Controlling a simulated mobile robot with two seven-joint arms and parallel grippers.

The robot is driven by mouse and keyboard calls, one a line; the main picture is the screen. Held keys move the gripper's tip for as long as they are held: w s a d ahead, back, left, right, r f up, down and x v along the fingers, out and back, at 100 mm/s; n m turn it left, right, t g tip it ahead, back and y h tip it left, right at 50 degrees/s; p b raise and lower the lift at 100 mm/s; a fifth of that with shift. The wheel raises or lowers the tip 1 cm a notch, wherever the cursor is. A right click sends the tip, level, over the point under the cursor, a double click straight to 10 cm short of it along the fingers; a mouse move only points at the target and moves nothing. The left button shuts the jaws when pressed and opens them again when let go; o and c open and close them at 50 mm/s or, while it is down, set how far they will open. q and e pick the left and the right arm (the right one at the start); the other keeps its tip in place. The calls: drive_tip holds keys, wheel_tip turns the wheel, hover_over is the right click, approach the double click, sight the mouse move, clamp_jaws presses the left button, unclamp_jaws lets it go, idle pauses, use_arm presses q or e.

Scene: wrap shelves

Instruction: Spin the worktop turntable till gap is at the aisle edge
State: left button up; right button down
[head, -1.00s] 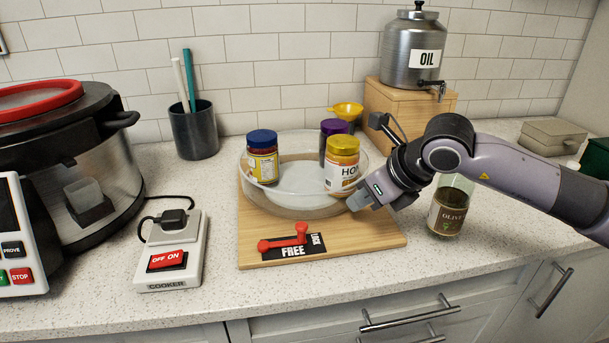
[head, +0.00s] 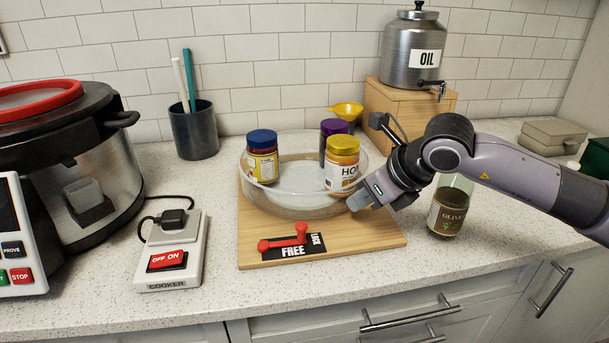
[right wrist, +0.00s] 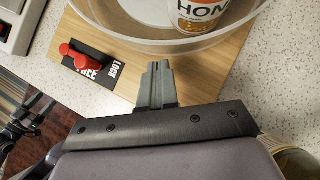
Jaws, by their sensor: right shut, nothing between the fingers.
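The turntable (head: 300,203) is a round clear-walled tray on a wooden board (head: 375,238). It carries a blue-lidded jar (head: 262,160) at left, a yellow-lidded honey jar (head: 342,168) at front right and a purple-lidded jar (head: 331,130) behind it. The open floor of the tray shows between the jars at the front. A red lever (head: 285,239) lies on the black FREE/LOCK plate, its knob on the FREE side. My right gripper (head: 358,203) is shut and empty at the tray's front-right rim; its closed fingers (right wrist: 157,78) show just short of the rim in the right wrist view. Contact is unclear.
An olive jar (head: 449,212) stands right of the board, under my right arm. A cooker switch (head: 170,262), a large pot (head: 90,150) and a pen cup (head: 194,130) are at left.

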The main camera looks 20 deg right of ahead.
drive_tip(key=shift+w+a, duration=0.1)
drive_tip(key=shift+w, duration=0.5)
idle(0.3)
drive_tip(key=shift+w+d+b, duration=0.1)
drive_tip(key=shift+d+b, duration=0.2)
drive_tip(key=shift+d, duration=0.3)
drive_tip(key=shift+w+d+b, duration=0.1)
drive_tip(key=shift+d+b, duration=0.2)
drive_tip(key=shift+d, duration=0.65)
drive_tip(key=shift+w+d, duration=0.45)
drive_tip(key=shift+d, duration=0.15)
drive_tip(key=shift+w+d, duration=0.4)
drive_tip(key=shift+d, duration=0.2)
